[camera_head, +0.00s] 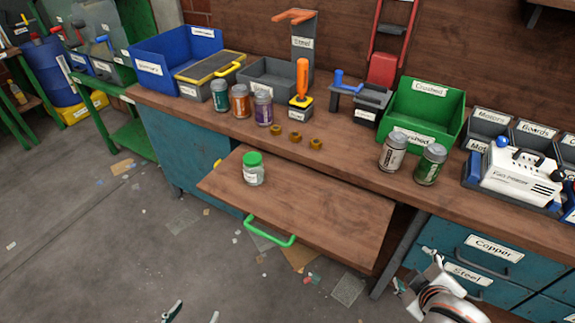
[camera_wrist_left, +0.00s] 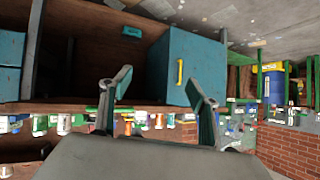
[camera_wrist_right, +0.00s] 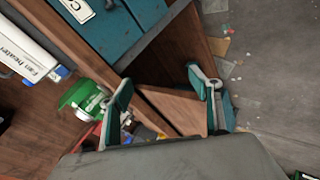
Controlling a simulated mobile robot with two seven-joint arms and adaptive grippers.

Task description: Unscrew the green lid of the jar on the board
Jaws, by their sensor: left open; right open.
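The jar (camera_head: 253,177), clear with a white label, stands upright on the pull-out wooden board (camera_head: 320,212). Its green lid (camera_head: 252,159) sits on top. My left gripper (camera_head: 196,312) is at the bottom edge of the head view, in front of the board and apart from the jar. It is open and empty, and its spread fingers show in the left wrist view (camera_wrist_left: 157,86). My right gripper (camera_head: 418,273) is to the right of the board, by the drawers, and far from the jar. It is open and empty in the right wrist view (camera_wrist_right: 158,82).
The board has a green handle (camera_head: 268,233) at its front, and is otherwise bare. Behind it, the workbench (camera_head: 345,160) holds several cans, three brass nuts (camera_head: 295,136), a green bin (camera_head: 425,105) and a white fan heater (camera_head: 520,178). Blue drawers (camera_head: 490,250) stand at right.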

